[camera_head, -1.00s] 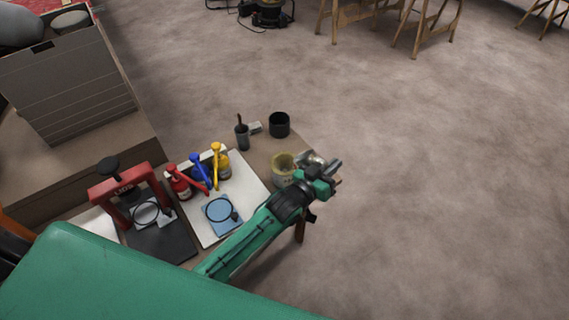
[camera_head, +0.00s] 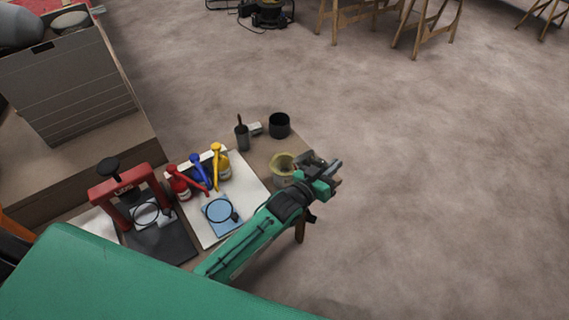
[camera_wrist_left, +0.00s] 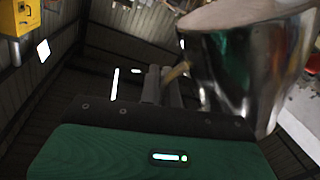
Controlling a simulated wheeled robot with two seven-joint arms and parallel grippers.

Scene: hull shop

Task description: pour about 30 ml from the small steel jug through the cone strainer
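My left gripper (camera_head: 326,180) is at the right end of the bench and appears shut on the handle of the small steel jug (camera_head: 309,161). In the left wrist view the shiny jug (camera_wrist_left: 262,65) fills the upper right, beside the fingers (camera_wrist_left: 170,90). The jug looks tilted; its contents and any stream cannot be made out. A pale yellow cone-like strainer rim (camera_head: 283,161) shows on a pot just left of the jug. The jug is close beside or over its right edge; I cannot tell exactly. My right gripper is not in view.
A black cup (camera_head: 279,125) and a grey pot with a brush (camera_head: 242,138) stand behind. Red (camera_head: 180,186), blue (camera_head: 200,172) and yellow (camera_head: 221,163) dispensers stand on a white board (camera_head: 205,235). A red press (camera_head: 128,190) is at left. Open floor lies right.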

